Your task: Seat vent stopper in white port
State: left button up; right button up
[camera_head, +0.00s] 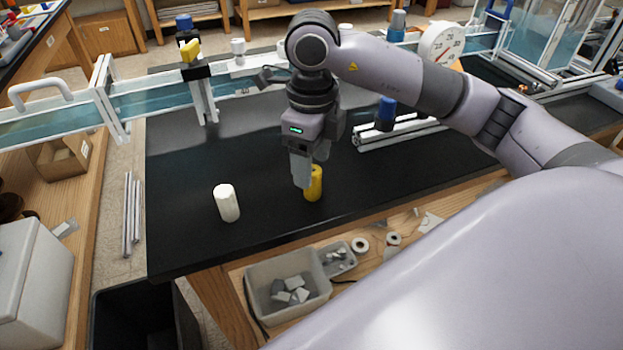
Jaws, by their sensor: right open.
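My right gripper (306,178) points down at the yellow cylinder (314,186), which stands upright on the black table top. The fingers are open and at the cylinder's upper part; one hides part of its left side. I cannot tell whether they touch it. A white cylinder (227,203) stands to the left, apart from the gripper. I cannot tell for sure which of the two is the vent stopper. White fittings (238,47) sit on the pipe frame behind; the white port may be among them. My left gripper is not in view.
The black table top (190,165) is clear around the white cylinder. A yellow-handled fitting (190,50) and a dial gauge (441,43) are on the frame. A blue-capped part (386,112) stands by a metal rail (400,134) on the right. A bin (290,290) lies below the front edge.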

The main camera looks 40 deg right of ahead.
jog(key=shift+d+f, duration=0.15)
jog(key=shift+f, duration=1.55)
jog(key=c, duration=1.1)
